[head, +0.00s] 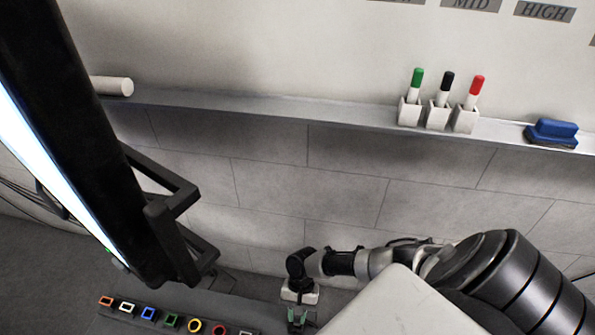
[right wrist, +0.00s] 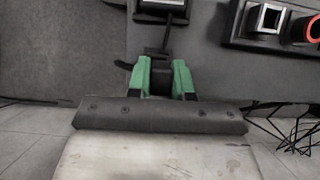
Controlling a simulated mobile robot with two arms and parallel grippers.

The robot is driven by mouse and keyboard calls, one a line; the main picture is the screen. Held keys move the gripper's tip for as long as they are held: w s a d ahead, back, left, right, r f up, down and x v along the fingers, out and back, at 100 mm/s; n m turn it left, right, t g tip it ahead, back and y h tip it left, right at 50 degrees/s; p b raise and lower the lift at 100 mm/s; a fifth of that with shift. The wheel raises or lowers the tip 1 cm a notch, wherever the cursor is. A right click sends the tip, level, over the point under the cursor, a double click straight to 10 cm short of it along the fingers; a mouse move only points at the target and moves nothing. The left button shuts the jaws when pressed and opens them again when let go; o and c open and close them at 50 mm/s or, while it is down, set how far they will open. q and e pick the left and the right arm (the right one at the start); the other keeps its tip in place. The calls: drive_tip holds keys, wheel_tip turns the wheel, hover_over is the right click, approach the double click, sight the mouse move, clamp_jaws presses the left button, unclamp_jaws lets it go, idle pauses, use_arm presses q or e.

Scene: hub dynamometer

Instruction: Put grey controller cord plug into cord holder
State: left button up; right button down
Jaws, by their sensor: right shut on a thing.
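My right gripper (head: 297,318) comes in from the right and points down at the bottom of the head view. In the right wrist view its green fingers (right wrist: 161,72) are shut on a small dark piece, which I take to be the plug (right wrist: 160,83). A thin dark stem runs up from there to a dark block with a light grey face (right wrist: 162,5), cut by the picture's top edge. The cord holder (head: 170,321) is a dark strip with several coloured frames. Its grey square frame (right wrist: 267,18) is up and right of the fingers. My left gripper is not in view.
A large screen (head: 85,130) on a dark bracket fills the left. A wall ledge (head: 250,107) bears three marker cups (head: 437,115) and a blue eraser (head: 552,132). Thin black cables (right wrist: 290,130) lie at the right in the wrist view.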

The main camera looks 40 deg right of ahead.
drive_tip(key=shift+f, duration=0.2)
drive_tip(key=shift+f+b, duration=1.1)
drive_tip(key=shift+f, duration=0.2)
drive_tip(key=c, duration=0.9)
unclamp_jaws()
drive_tip(key=shift+c, duration=0.2)
drive_tip(key=p+v, duration=0.1)
drive_tip(key=v, duration=1)
